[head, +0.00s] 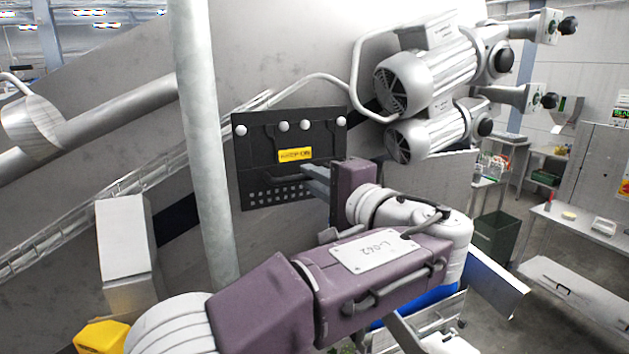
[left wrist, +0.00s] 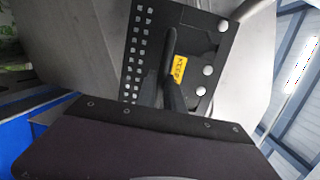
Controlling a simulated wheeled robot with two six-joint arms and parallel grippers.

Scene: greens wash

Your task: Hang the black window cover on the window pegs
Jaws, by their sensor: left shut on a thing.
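The black window cover (head: 257,172) is a flat dark plate against the grey sloping wall, with a yellow label, a handle and rows of small holes along its bottom. Round pale peg heads (head: 283,126) show along its upper edge, in front of the plate; I cannot tell whether it rests on them. My left gripper (head: 312,178) reaches the cover's lower right front and is shut on it. In the left wrist view the cover (left wrist: 146,50) appears turned, with its handle at the fingers (left wrist: 174,85) and peg heads (left wrist: 208,70) at right. The window behind is hidden.
A grey upright pipe (head: 195,120) stands just left of the cover. Two motors (head: 430,80) with a bent metal tube are at upper right. A pale box (head: 122,240) is at lower left. A dark green bin (head: 495,240) and tables stand at right.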

